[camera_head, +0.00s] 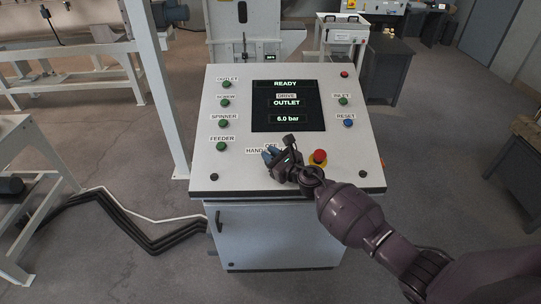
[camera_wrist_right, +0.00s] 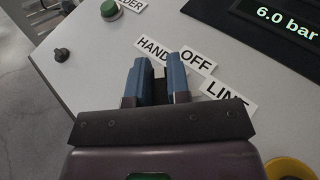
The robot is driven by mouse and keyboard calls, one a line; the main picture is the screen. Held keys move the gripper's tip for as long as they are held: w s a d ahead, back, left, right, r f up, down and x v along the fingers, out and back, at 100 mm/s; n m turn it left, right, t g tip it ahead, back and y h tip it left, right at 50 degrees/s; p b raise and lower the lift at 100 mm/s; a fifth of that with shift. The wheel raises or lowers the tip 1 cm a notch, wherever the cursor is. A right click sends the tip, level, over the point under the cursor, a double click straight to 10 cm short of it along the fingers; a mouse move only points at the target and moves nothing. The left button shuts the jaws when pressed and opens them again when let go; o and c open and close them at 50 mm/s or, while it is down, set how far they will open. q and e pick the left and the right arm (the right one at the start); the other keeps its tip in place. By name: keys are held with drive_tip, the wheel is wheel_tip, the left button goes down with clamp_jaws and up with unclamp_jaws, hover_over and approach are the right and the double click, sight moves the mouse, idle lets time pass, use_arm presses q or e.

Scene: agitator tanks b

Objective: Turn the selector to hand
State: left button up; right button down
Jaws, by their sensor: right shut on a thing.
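My right gripper (camera_head: 271,154) is at the selector on the sloping front of the control console (camera_head: 207,172). In the right wrist view its two blue fingers (camera_wrist_right: 160,72) stand close together, closed around the small dark selector knob, which is mostly hidden between them. Which label the knob points to cannot be told. My left gripper is not in view.
A red emergency button on a yellow ring (camera_head: 319,157) sits just right of the gripper. Green buttons (camera_head: 221,146) line the panel's left side, with a blue RESET button (camera_head: 348,123) at right. The screen (camera_head: 288,105) reads READY, OUTLET, 6.0 bar. A white post (camera_head: 160,90) stands left.

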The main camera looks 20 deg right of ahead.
drive_tip(key=shift+s+f, duration=0.15)
drive_tip(key=shift+f, duration=0.35)
drive_tip(key=c, duration=1.1)
unclamp_jaws()
drive_tip(key=shift+d, duration=0.1)
drive_tip(key=shift+r, duration=0.2)
drive_tip(key=p+v, duration=0.1)
drive_tip(key=v, duration=0.9)
drive_tip(key=shift+s+d, duration=0.25)
drive_tip(key=shift+d, duration=0.1)
